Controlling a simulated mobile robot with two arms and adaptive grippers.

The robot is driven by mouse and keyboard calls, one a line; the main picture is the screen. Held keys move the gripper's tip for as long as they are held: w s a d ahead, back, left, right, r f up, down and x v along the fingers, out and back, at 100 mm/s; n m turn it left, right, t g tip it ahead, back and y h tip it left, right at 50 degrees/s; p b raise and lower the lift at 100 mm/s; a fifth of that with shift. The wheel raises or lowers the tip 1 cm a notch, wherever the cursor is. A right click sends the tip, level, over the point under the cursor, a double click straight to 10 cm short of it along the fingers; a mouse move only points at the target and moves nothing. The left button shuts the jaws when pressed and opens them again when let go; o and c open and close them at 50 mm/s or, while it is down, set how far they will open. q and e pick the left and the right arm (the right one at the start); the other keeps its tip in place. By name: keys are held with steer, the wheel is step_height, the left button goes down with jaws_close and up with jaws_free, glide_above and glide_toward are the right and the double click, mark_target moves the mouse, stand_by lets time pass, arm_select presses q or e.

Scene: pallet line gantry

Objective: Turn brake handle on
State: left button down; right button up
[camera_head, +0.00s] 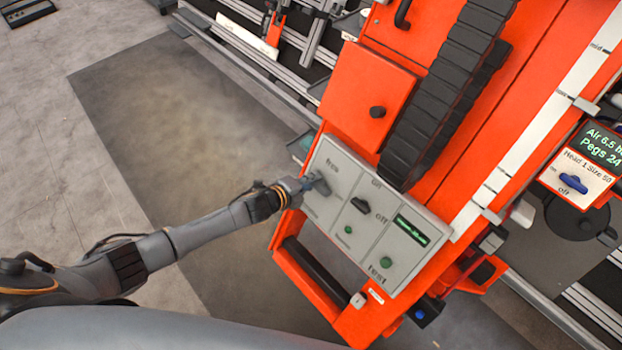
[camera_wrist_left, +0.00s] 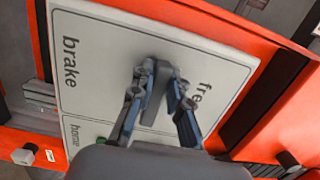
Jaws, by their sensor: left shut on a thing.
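The grey brake handle (camera_head: 322,185) sits on the left part of a light grey control panel (camera_head: 345,243) on the orange machine. In the left wrist view the handle (camera_wrist_left: 157,95) stands between the word "brake" on the left and "free" on the right. My left gripper (camera_head: 306,183) reaches it from the left. In the wrist view its two fingers (camera_wrist_left: 161,78) lie on either side of the handle and are shut on it. The fingers hide part of the handle. My right gripper is not in view.
A black handlebar (camera_head: 315,272) lies below the panel. A black cable chain (camera_head: 440,95) rises above it. Open floor (camera_head: 165,120) lies to the left.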

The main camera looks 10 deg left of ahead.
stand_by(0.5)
arm_select(q)
steer(key=c, duration=1.3)
jaws_free()
steer(key=v, duration=1.2)
steer(key=shift+f, duration=0.1)
